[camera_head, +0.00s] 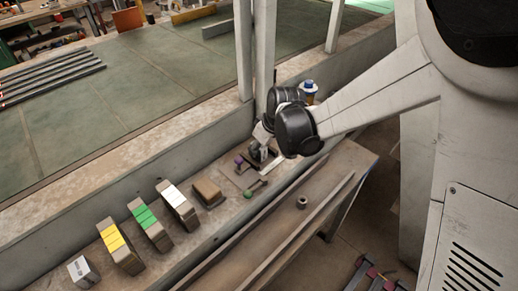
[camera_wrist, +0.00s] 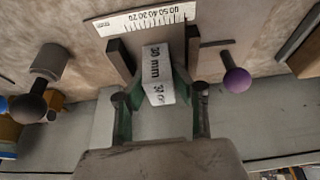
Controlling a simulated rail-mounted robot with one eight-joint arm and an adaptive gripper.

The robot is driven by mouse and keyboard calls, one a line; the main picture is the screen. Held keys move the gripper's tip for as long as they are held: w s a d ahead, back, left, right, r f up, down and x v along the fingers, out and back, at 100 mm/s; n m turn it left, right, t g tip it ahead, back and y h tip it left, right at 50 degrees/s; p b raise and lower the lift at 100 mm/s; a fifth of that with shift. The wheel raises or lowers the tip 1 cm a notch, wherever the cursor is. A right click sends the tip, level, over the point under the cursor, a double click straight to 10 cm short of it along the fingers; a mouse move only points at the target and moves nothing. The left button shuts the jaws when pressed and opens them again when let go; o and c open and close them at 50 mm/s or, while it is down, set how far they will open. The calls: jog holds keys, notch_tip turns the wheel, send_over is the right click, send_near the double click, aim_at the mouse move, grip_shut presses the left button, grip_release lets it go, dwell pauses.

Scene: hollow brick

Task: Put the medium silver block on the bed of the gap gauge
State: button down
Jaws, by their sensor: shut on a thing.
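The silver block (camera_wrist: 158,75), marked 30 mm, is between my gripper's green-padded fingers in the wrist view. My gripper (camera_wrist: 160,100) is shut on it. The block's far end lies between two dark upright jaws of the gap gauge (camera_wrist: 118,62), just below its white scale (camera_wrist: 145,18). I cannot tell whether the block touches the bed. In the head view my gripper (camera_head: 264,140) is over the gauge (camera_head: 256,163) on the bench, and the held block is mostly hidden there.
Yellow (camera_head: 120,248), green (camera_head: 149,224) and white-topped (camera_head: 177,205) blocks stand in a row left of the gauge, with a small grey block (camera_head: 83,271) at the end. A brown block (camera_head: 208,193), purple knob (camera_wrist: 237,80) and green-ended rod (camera_head: 248,194) are close by.

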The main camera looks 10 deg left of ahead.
jog(key=c, duration=1.7)
grip_release()
jog(key=shift+f, duration=0.1)
jog(key=v, duration=1.2)
jog(key=s+d+r+m+t+h, duration=0.1)
jog(key=s+d+r+m, duration=0.25)
jog(key=d, duration=0.45)
jog(key=s+d+r+m+t, duration=0.2)
jog(key=s+d+r, duration=0.15)
jog(key=d, duration=0.55)
jog(key=s+d+m+h, duration=0.1)
jog(key=s+d+m, duration=0.1)
jog(key=s+d, duration=0.2)
jog(key=s+d+m+t+h, duration=0.1)
jog(key=s+d+m, duration=0.1)
jog(key=d, duration=0.3)
jog(key=s+d+m+t, duration=0.1)
jog(key=s+d+m, duration=0.1)
jog(key=s+d, duration=0.3)
jog(key=shift+s+d+r+h, duration=0.2)
jog(key=shift+s+r+h, duration=0.1)
jog(key=shift+h, duration=0.1)
